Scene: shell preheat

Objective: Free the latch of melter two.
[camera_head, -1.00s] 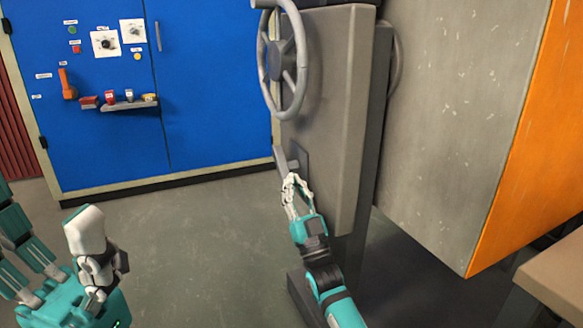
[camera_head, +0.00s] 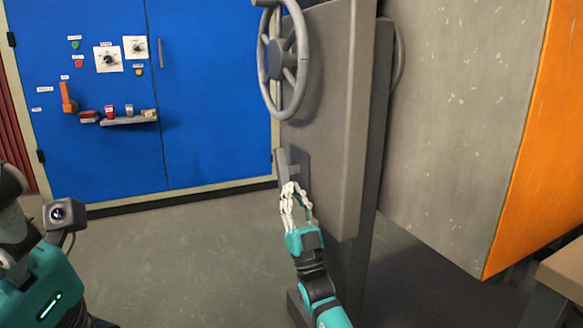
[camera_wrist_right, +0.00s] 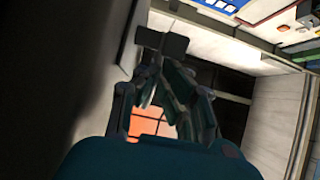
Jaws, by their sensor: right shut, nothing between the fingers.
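The latch (camera_head: 283,164) is a small grey lever with a dark plate, low on the grey door panel (camera_head: 325,110) under a handwheel. It stands close to upright. My right gripper (camera_head: 288,190) is shut and empty, with its fingertips just below the latch. In the right wrist view, a dark block that looks like the latch (camera_wrist_right: 163,42) lies just beyond the fingertips (camera_wrist_right: 155,65). I cannot tell whether they touch. My left gripper (camera_head: 22,225) shows only in part at the left edge, and its fingers are cut off. No label for melter two is readable.
The grey handwheel (camera_head: 283,60) juts out above the latch. A blue cabinet (camera_head: 215,90) with knobs, buttons, an orange handle (camera_head: 67,98) and a small shelf (camera_head: 130,121) stands behind. An orange-edged grey body is at right, with a bench corner (camera_head: 565,272). The middle floor is clear.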

